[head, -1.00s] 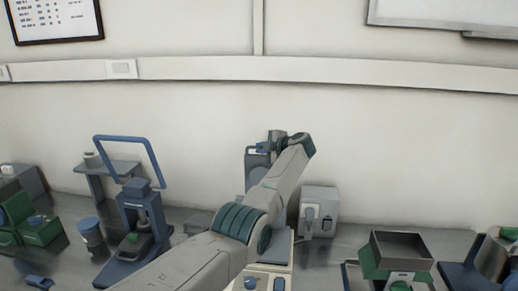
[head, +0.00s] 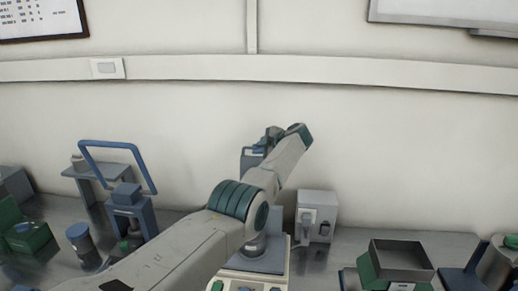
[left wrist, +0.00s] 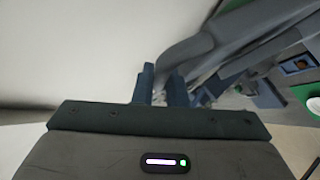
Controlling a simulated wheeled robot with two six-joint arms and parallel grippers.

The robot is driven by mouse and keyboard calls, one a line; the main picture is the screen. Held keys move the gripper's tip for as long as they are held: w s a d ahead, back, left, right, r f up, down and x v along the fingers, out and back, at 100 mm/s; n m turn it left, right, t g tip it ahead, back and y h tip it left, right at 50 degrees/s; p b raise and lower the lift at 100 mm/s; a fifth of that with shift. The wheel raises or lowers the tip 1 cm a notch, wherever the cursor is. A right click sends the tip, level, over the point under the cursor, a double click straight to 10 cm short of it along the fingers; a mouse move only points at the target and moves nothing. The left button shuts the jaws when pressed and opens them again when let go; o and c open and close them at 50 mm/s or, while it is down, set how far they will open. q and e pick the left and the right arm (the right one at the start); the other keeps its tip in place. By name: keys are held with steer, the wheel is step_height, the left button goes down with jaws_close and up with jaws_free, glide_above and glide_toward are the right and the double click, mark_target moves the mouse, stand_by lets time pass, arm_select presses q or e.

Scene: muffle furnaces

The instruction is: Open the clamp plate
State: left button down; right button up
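My left arm comes in from the lower left of the head view and crosses the bench. Its gripper (head: 258,148) is at the upper part of a blue-grey device in the middle, largely behind my arm. In the left wrist view, my two blue-grey fingers (left wrist: 162,85) stand a small gap apart. A grey curved bar (left wrist: 190,45) runs from the gap up to the right. I cannot tell whether the fingers touch it. I cannot clearly make out the clamp plate. The device's pale base (head: 250,280) carries blue and green knobs. My right gripper is not in view.
A grey box (head: 317,214) stands right of the device. A green-sided open hopper (head: 400,258) is farther right. On the left are a stand with a raised blue frame (head: 112,146) and a blue cylinder (head: 82,243). A wall rises close behind the bench.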

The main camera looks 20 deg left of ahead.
arm_select(q)
steer(key=c, duration=1.5)
jaws_free()
steer(key=shift+f, duration=0.15)
steer(key=shift+s, duration=0.1)
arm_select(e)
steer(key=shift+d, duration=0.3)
arm_select(q)
steer(key=shift+d, duration=0.2)
